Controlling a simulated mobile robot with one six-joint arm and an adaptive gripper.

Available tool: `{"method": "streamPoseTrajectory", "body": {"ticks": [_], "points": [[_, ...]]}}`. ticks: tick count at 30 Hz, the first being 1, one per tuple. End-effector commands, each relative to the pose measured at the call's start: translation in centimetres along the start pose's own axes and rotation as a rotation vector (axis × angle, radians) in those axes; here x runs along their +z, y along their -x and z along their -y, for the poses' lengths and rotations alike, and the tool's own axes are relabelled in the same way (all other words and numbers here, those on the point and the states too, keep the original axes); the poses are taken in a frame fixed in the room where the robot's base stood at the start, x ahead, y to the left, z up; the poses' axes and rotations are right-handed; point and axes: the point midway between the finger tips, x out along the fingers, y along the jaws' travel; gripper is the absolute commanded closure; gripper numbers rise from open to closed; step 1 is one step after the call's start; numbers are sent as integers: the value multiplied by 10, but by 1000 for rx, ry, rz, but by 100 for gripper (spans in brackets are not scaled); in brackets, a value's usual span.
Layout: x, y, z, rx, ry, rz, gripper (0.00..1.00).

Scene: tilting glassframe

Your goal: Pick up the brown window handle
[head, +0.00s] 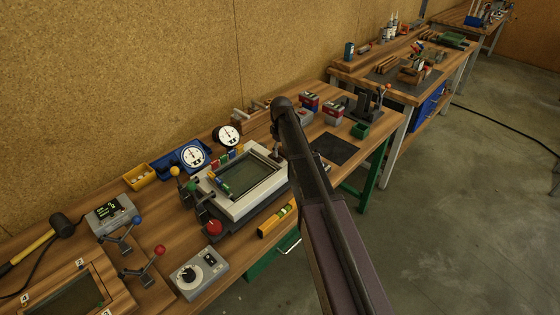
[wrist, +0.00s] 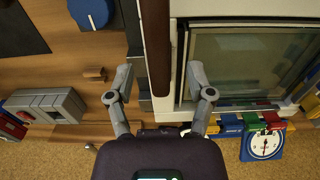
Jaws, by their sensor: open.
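A long dark brown bar, which looks like the window handle (wrist: 156,45), runs up and down at the top middle of the wrist view. It lies beside the left edge of the pale window frame (wrist: 182,20), which holds a greenish glass pane (wrist: 245,65). My gripper (wrist: 159,76) is open, with one finger on each side of the bar's lower end. I cannot tell how far above it the fingers are. In the head view the pale window frame (head: 228,206) lies tilted on the bench, and my arm covers its right side, hiding the handle and gripper.
Coloured clamps (wrist: 250,120) and a dial gauge (wrist: 263,144) stand near the frame's wall side. A yellow level (head: 277,221) and red knob (head: 213,227) sit at its front. A grey device (wrist: 45,105) stands to the left in the wrist view.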

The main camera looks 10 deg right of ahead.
Motion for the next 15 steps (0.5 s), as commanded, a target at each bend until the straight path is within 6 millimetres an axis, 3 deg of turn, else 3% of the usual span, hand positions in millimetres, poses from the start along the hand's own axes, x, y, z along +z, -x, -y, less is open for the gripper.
{"method": "streamPoseTrajectory", "body": {"ticks": [6, 15], "points": [[0, -15, 0, 0, 0, 0, 31], [0, -16, 0, 0, 0, 0, 31]]}}
